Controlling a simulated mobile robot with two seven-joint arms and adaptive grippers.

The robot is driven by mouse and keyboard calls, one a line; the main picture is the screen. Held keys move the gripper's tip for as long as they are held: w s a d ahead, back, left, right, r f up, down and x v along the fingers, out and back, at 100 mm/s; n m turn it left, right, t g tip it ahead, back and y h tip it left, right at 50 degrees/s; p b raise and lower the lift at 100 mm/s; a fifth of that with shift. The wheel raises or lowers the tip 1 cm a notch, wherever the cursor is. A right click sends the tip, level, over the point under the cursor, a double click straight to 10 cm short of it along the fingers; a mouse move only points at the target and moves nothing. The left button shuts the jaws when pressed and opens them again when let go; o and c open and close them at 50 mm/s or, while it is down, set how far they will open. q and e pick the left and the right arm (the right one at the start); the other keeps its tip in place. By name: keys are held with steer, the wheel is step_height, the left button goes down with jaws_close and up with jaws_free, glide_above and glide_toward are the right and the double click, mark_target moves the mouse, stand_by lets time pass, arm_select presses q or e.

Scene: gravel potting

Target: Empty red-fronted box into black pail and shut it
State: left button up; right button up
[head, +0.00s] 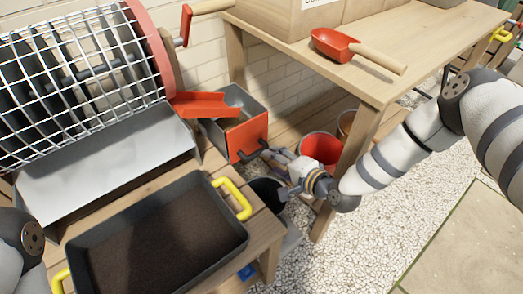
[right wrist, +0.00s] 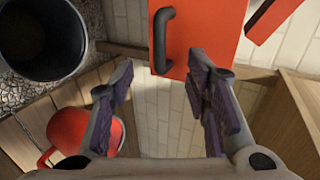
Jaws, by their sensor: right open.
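The red-fronted box (head: 247,138) stands under the red chute of the drum sieve, with grey walls and an open top; its inside is only partly seen. Its black handle (head: 249,155) is on the red front. My right gripper (head: 276,170) is open and empty, just in front of this face. In the right wrist view the handle (right wrist: 160,42) lies beyond the spread fingertips, apart from them. The black pail (head: 265,194) stands below the box, partly hidden by the gripper; it also shows in the right wrist view (right wrist: 42,38). My left gripper is out of view.
A red bucket (head: 320,150) stands right of the gripper, by the leg of a wooden bench (head: 372,85). A red scoop (head: 335,44) lies on the bench. A dark tray (head: 240,236) with yellow handles sits in front of the drum sieve (head: 75,80). Gravel floor is open at right.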

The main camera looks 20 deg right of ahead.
mark_target(258, 154)
steer(key=b+x, duration=0.7)
steer(key=x, duration=0.2)
steer(key=shift+f, duration=0.2)
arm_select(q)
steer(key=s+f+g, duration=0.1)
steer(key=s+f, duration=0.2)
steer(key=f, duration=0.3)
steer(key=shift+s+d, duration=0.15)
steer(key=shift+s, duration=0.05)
arm_select(e)
steer(key=shift+r, duration=0.1)
steer(key=shift+s, duration=0.1)
jaws_close()
